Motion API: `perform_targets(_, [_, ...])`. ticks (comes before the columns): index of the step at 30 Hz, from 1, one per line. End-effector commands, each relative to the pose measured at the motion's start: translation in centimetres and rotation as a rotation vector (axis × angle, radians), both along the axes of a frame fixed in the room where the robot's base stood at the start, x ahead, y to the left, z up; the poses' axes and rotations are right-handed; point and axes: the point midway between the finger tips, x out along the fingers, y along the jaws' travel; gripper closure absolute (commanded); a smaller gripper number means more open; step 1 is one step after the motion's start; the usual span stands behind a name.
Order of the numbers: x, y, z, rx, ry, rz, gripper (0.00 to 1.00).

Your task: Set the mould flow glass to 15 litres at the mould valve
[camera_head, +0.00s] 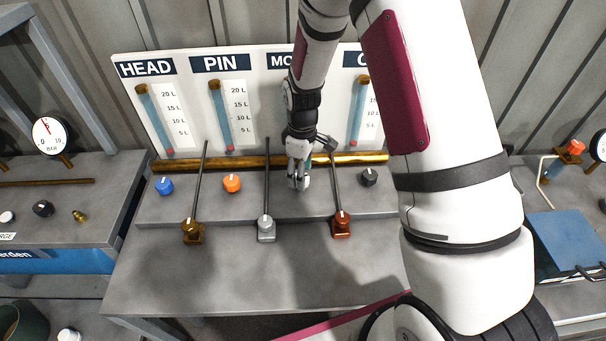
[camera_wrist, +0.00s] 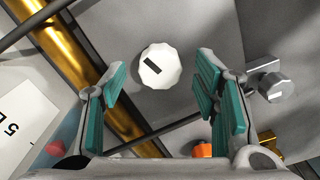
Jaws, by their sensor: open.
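The white knob (camera_wrist: 158,67) with a black pointer mark sits on the grey surface in the wrist view, between my open fingers. I cannot tell whether they touch it. My gripper (camera_head: 299,180) is over the ledge below the third gauge in the head view and hides the knob there. The label reading "MO" (camera_head: 281,61) is partly covered by my arm, which also hides that gauge's flow glass and level. A white scale card (camera_wrist: 20,125) marked "5 L" shows partly at the wrist view's left edge.
The blue knob (camera_head: 164,185), orange knob (camera_head: 232,183) and black knob (camera_head: 369,177) sit along the ledge. Thin upright rods rise from brass, silver (camera_head: 266,229) and copper (camera_head: 341,225) blocks nearby. A brass pipe (camera_head: 245,161) runs behind. The front bench is clear.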

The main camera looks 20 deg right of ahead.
Motion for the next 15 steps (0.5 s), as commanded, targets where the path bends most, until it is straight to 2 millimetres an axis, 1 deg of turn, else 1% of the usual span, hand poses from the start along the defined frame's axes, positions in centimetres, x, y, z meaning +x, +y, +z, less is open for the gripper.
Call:
perform_targets(3, [-0.1,0.0,-1.1,0.000,0.003,0.000,0.45])
perform_targets(6, [0.0,0.0,-1.4,0.000,0.000,0.000,0.45])
perform_targets(14, [0.0,0.0,-1.6,-0.001,-0.001,0.000,0.45])
perform_targets(15, [0.0,0.0,-1.6,0.000,0.000,-0.001,0.47])
